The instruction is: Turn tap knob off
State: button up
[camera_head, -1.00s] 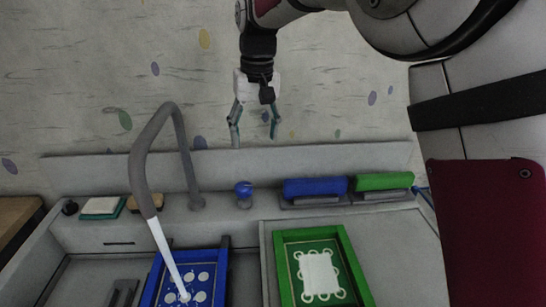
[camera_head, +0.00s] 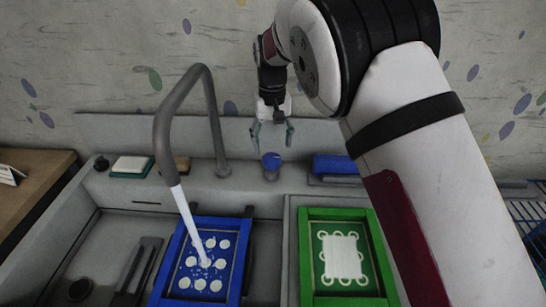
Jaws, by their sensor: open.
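The blue round tap knob (camera_head: 271,161) stands on the sink's back ledge, right of the tap's base. The grey curved tap (camera_head: 206,90) rises from the ledge. A white stream of water (camera_head: 186,222) runs from its spout onto a blue-framed screen (camera_head: 181,253) in the basin. My gripper (camera_head: 272,142) is open and empty, fingers pointing down. In the picture it is just above the knob; how far in front of or behind it I cannot tell.
A green-framed screen (camera_head: 311,268) lies on the right. A blue block (camera_head: 335,165) sits on the ledge right of the knob, partly behind my arm. Sponges (camera_head: 131,166) are on the left ledge. A wooden table (camera_head: 35,190) stands far left.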

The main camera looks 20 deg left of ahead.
aim_at(272, 158)
notch_tip(272, 158, down, 6)
jog(key=shift+r, duration=0.1)
dwell(0.4)
jog(key=c, duration=1.2)
